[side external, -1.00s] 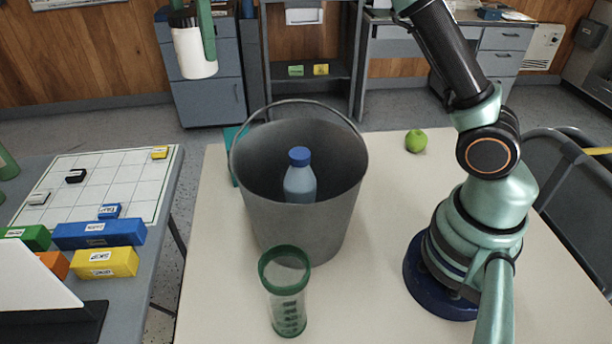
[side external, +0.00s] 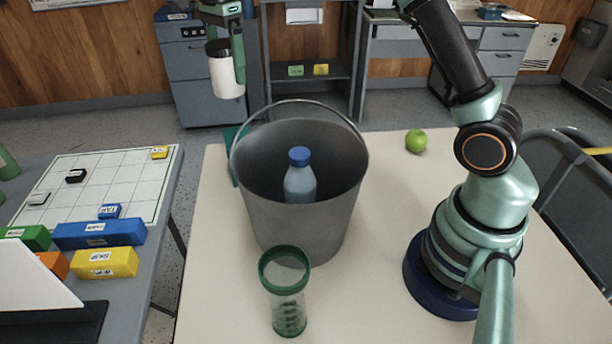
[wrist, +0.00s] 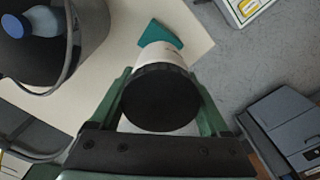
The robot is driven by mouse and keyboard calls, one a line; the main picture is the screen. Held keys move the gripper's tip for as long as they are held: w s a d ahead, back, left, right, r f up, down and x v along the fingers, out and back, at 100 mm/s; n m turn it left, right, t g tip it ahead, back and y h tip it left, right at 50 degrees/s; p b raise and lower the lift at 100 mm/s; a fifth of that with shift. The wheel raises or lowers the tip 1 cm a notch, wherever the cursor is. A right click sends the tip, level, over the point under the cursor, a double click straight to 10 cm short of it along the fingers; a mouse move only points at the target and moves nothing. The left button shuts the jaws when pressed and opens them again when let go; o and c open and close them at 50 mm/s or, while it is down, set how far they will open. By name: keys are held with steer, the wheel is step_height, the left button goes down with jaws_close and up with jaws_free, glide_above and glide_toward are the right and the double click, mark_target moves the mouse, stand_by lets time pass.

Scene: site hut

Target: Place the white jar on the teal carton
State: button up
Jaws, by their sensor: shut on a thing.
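The white jar (side external: 226,78) with a dark lid is held upright in the air behind the bucket, at the top left of the side view. My gripper (side external: 240,72) is shut on it. In the wrist view the jar's black lid (wrist: 160,97) faces the camera between the two green fingers of my gripper (wrist: 162,92). The teal carton (side external: 232,168) stands on the table behind the bucket, mostly hidden by it in the side view. In the wrist view a teal corner of it (wrist: 158,33) shows beyond the jar, which covers part of it.
A grey bucket (side external: 302,226) with a raised handle stands beside the carton, holding a blue-capped bottle (side external: 300,183). A green-rimmed clear container (side external: 287,305) stands in front. A green apple (side external: 416,141) lies at the back right. The table (side external: 385,180) is clear between bucket and my base.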

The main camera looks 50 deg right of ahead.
step_height(320, 180, down, 11)
steer(key=shift+r, duration=0.15)
stand_by(0.5)
steer(key=o, duration=1.6)
steer(key=shift+f, duration=0.2)
steer(key=shift+c, duration=0.2)
